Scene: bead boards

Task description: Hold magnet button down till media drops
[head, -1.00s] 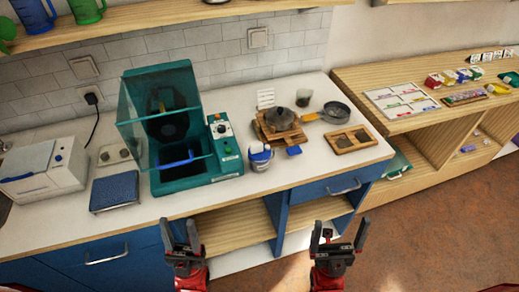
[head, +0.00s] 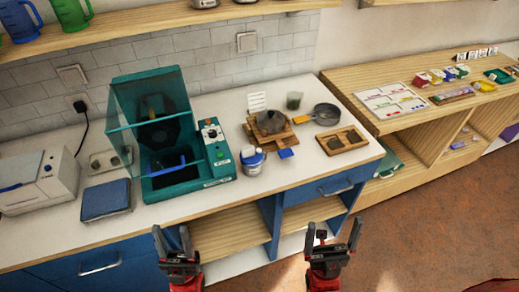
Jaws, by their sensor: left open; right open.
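A teal machine (head: 190,183) with a raised clear cover (head: 118,105) stands on the white counter. A dark round part (head: 158,132) and a blue bar (head: 167,163) show inside it. Its control panel (head: 211,136), with a pale face, a knob and small coloured spots, is on its right side. I cannot tell which control is the magnet button, and no media is clearly visible. My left gripper (head: 172,238) is open and empty below the counter's front edge, well apart from the machine. My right gripper (head: 333,236) is open and empty, further right.
A blue-topped scale (head: 106,199) and a white box device (head: 40,182) stand left of the machine. Right of it are a white-and-blue jar (head: 253,168), a pot (head: 270,121) on wooden slats, a pan (head: 327,114) and a wooden tray (head: 359,146). Open shelves lie below the counter.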

